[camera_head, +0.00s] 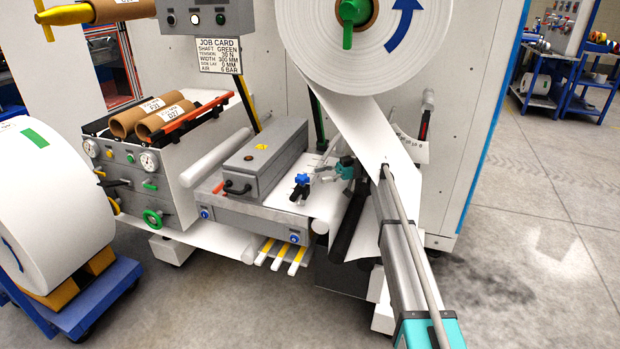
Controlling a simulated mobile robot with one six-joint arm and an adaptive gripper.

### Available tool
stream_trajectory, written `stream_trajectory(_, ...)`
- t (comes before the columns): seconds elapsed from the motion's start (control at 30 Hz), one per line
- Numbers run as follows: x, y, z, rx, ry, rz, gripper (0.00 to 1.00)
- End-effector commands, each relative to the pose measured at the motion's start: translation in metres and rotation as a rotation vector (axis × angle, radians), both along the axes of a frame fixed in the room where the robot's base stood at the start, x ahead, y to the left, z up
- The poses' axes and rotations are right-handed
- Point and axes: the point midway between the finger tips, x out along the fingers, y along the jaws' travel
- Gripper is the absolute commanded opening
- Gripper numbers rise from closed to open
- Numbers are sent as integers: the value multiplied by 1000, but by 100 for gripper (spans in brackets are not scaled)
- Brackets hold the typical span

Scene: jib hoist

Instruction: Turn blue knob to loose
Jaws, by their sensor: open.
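A blue star-shaped knob (302,179) sits on a small dark clamp standing on the machine bed, near the middle of the view. Two more round blue knobs are on the bed's front side, one at the left (205,213) and one at the right (295,238). My gripper (322,177) appears small, just right of the star-shaped knob, with my teal wrist behind it. It is open and seems apart from the knob, though the exact gap and the fingertips are hard to make out. My forearm comes up from the bottom right.
A large white paper roll (365,40) hangs above, its web (380,135) running down close to my arm. A long grey box (262,160) stands left of the star-shaped knob. A job card (219,55) hangs at the upper left. Open floor (540,250) lies at right.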

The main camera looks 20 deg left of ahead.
Motion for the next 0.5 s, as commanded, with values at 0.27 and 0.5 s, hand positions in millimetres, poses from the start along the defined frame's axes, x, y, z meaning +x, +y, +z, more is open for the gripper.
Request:
stream_trajectory(0.27, 18, -24, 0, 0, 0, 0, 74)
stream_trajectory(0.5, 20, -28, 0, 0, 0, 1, 74)
